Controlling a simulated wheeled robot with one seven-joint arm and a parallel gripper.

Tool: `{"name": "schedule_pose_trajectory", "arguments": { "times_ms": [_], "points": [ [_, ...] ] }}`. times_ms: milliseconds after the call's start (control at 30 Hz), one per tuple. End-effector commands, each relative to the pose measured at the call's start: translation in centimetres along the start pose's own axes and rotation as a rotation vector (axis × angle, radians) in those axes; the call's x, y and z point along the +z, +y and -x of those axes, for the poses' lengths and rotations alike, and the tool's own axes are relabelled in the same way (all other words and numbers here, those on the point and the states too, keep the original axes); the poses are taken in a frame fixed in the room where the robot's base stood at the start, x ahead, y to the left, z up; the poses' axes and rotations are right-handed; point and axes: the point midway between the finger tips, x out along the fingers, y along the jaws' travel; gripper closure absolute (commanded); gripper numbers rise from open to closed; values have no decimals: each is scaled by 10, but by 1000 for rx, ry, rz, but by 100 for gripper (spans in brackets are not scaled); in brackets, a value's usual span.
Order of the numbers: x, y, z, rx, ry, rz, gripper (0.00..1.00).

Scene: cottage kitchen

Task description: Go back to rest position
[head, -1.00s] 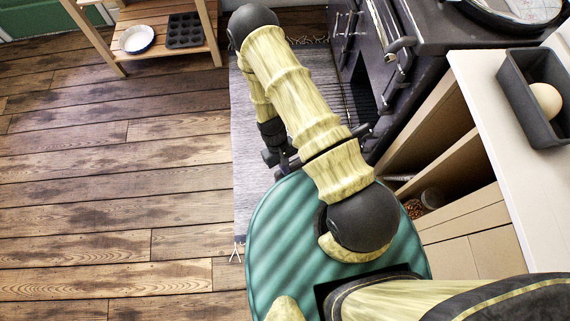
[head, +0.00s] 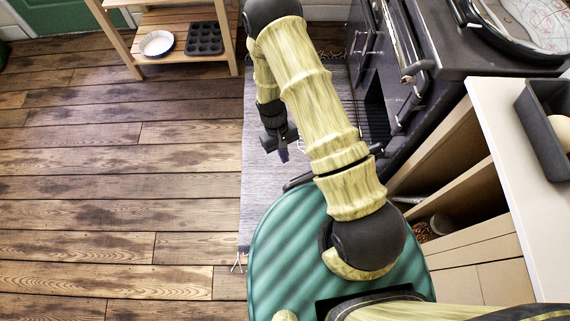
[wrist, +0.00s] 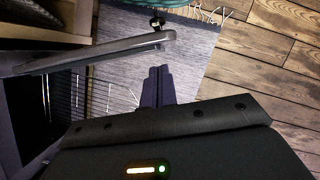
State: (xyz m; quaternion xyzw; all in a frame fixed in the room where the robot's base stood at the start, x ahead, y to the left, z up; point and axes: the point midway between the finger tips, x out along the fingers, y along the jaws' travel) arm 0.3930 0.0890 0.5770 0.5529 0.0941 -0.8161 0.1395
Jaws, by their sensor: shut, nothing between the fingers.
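My gripper (head: 283,154) hangs over the grey rug (head: 262,190), to the left of my forearm in the head view. In the wrist view my gripper (wrist: 157,72) shows its two dark fingers side by side, shut, with nothing between them. My arm reaches up the head view from the teal base, folded so that the wrist points down. The fingertips are small and partly dark in the head view.
The dark stove (head: 400,75) with its rail stands just right of my arm. Open shelves and a counter (head: 500,150) with a loaf tin (head: 541,128) are at the right. A wooden rack (head: 180,66) holds a bowl (head: 157,43) and a muffin tin (head: 204,39). The floor at left is clear.

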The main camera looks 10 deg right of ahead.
Motion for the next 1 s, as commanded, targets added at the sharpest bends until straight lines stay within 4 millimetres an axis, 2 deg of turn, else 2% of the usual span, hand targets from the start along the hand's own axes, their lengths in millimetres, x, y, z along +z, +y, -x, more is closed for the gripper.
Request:
{"name": "schedule_pose_trajectory", "arguments": {
  "times_ms": [100, 200, 767, 867, 1000],
  "points": [
    [0, 2, 14, -1, 1, -4, 100],
    [0, 0, 17, 1, 0, 1, 100],
    [0, -4, 18, 4, 1, 9, 100],
    [0, -1, 26, 2, 14, 1, 100],
    [6, 7, 56, -7, 61, -27, 100]
  ]
}}
